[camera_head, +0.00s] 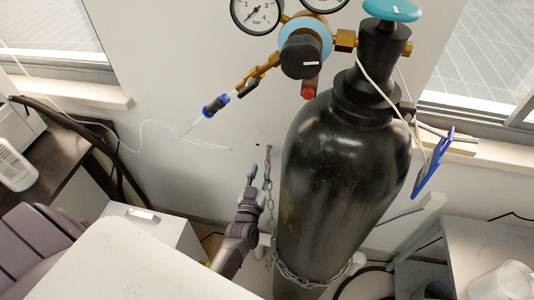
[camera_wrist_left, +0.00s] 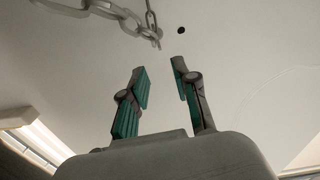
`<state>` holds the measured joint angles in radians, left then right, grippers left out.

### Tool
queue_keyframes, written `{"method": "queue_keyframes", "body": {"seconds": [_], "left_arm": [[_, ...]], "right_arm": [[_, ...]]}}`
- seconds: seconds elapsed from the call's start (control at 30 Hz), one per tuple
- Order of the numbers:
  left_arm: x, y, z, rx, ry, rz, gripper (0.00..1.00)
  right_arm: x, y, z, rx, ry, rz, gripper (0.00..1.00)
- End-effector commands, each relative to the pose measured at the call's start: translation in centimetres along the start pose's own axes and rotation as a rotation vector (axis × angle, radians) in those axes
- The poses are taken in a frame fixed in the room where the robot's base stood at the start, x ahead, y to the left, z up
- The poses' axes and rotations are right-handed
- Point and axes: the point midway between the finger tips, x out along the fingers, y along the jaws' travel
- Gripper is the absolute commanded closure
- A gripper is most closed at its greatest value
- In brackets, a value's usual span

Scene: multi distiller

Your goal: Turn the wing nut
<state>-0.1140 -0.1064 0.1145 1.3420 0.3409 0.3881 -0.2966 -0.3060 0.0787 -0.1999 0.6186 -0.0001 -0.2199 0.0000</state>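No wing nut can be told for certain. A brass fitting with a small black lever-like part (camera_head: 248,88) sits on the regulator's outlet line, left of the black regulator knob (camera_head: 301,57). My left gripper (camera_head: 254,172) is below the regulator, left of the black gas cylinder (camera_head: 345,165), near the wall and the hanging chain (camera_head: 268,165). In the left wrist view, the left gripper (camera_wrist_left: 160,70) has its two green-padded fingers apart with nothing between them. The chain (camera_wrist_left: 130,14) also shows there, beyond the fingertips. My right gripper is not in view.
A teal valve handle (camera_head: 392,9) tops the cylinder, and a pressure gauge (camera_head: 257,14) is at the upper left. A blue tag (camera_head: 434,165) hangs right of the cylinder. A thin white tube (camera_head: 165,124) runs along the wall. The wall left of the regulator is mostly bare.

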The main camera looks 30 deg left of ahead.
Motion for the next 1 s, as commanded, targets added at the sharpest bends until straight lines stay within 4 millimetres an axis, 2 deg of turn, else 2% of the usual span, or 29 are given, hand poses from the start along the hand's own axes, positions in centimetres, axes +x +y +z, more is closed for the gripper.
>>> {"method": "queue_keyframes", "body": {"seconds": [0.03,0.2,0.4,0.6,0.87,1.0], "left_arm": [[1.3,-0.1,0.4,-0.001,0.004,0.0,0.7],[4.9,-0.1,0.5,0.0,0.003,0.0,0.7],[7.8,-0.1,0.3,0.001,0.002,0.0,0.7],[8.9,0.0,0.1,0.001,-0.001,0.001,0.7],[9.0,0.0,0.1,0.001,-0.002,0.0,0.7],[9.0,0.0,0.1,0.001,-0.002,0.0,0.94]], "right_arm": [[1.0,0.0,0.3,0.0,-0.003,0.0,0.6],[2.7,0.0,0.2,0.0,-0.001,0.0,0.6],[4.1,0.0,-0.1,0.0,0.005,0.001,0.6],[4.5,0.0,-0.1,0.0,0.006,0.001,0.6],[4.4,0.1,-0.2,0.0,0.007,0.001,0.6],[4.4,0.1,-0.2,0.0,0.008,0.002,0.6]]}}
